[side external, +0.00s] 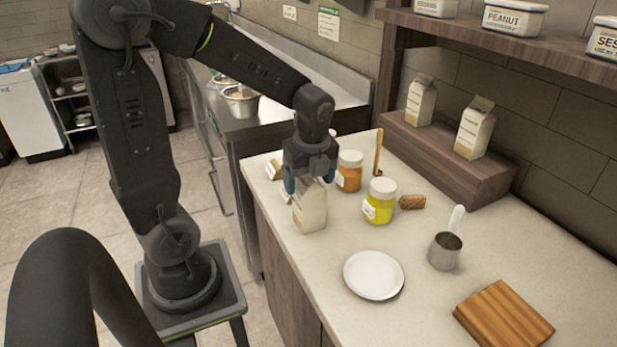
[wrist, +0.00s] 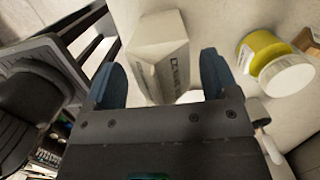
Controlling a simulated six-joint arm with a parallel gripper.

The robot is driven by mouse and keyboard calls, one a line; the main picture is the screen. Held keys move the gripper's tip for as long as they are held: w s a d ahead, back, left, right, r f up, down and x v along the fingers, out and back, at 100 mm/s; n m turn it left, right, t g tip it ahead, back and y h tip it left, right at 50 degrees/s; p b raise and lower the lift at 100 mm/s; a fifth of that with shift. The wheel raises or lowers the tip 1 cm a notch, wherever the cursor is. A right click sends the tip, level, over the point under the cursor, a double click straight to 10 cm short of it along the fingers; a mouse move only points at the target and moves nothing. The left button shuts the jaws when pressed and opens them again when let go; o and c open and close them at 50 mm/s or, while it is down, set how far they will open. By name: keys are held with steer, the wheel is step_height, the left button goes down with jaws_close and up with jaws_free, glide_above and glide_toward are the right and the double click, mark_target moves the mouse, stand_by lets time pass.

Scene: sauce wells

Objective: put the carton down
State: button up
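The cream carton (side external: 311,210) stands upright on the pale counter near its left edge, below my gripper (side external: 311,181). Its base appears to rest on the counter. The blue fingers are spread on either side of the carton's top. In the wrist view the carton (wrist: 163,60) lies between the fingers of my gripper (wrist: 165,82), with a visible gap at the right finger and a narrower one at the left. The carton's top is partly hidden by my gripper in both views.
A yellow jar (side external: 380,203) and an orange jar (side external: 349,172) stand close to the right. A white plate (side external: 373,275), a metal cup (side external: 444,252) and a wooden board (side external: 503,315) are nearer the front. Two more cartons stand on a wooden riser (side external: 450,160). Counter between carton and plate is clear.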

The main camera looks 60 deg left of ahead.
steer(key=shift+o, duration=0.5)
steer(key=shift+r, duration=0.1)
steer(key=shift+r, duration=0.35)
steer(key=r, duration=0.3)
steer(key=d+r, duration=0.1)
steer(key=r, duration=0.6)
steer(key=shift+d+r, duration=0.2)
steer(key=shift+d, duration=0.15)
steer(key=s+d+f+n+t+h, duration=0.1)
steer(key=s+d+n+t, duration=0.4)
steer(key=n, duration=1.3)
steer(key=s+d, duration=0.3)
steer(key=d, duration=0.1)
steer(key=shift+d+f+t+h, duration=0.25)
steer(key=shift+f+t+h, duration=0.05)
steer(key=shift+f+h, duration=0.1)
